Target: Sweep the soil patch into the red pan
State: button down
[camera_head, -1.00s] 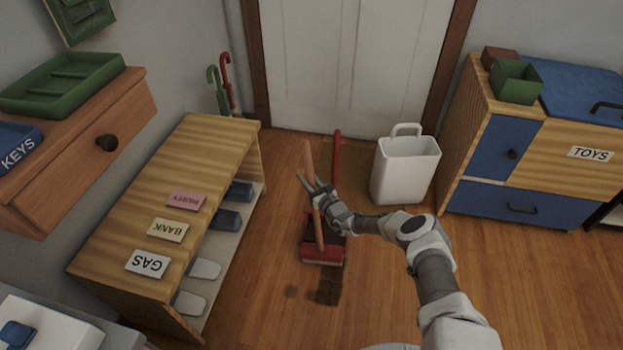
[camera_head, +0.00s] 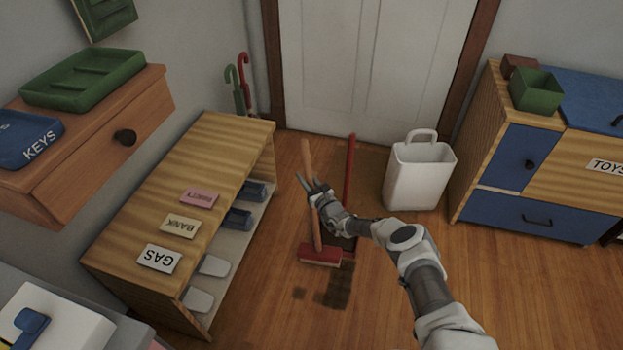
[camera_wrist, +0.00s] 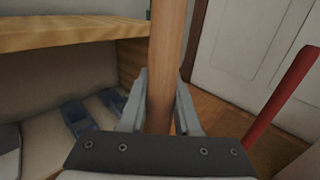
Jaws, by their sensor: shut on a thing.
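My gripper (camera_head: 308,185) is shut on the wooden handle of a broom (camera_head: 306,160). The wrist view shows the handle (camera_wrist: 166,60) between both fingers. The broom's red head (camera_head: 320,255) is low, at or near the floor; exact contact is unclear. The red pan (camera_head: 349,247) is just right of and behind the head, mostly hidden by the head and my arm. Its long red handle (camera_head: 349,165) stands up, and also shows at the right in the wrist view (camera_wrist: 283,98). The dark soil patch (camera_head: 339,290) lies on the floor in front of the broom head.
A wooden shelf unit (camera_head: 205,160) stands left, a white bin (camera_head: 418,178) right of the pan, and a toy cabinet (camera_head: 530,180) far right. The floor in front of the soil is open.

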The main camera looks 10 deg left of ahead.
jog(key=shift+a+r, duration=0.1)
jog(key=shift+w+a, duration=0.2)
jog(key=shift+a, duration=0.4)
jog(key=shift+d, duration=0.15)
jog(key=shift+s+d+p, duration=0.1)
jog(key=shift+d+p, duration=0.55)
jog(key=shift+d, duration=0.95)
jog(key=shift+s+d, duration=0.15)
jog(key=shift+d, duration=1.7)
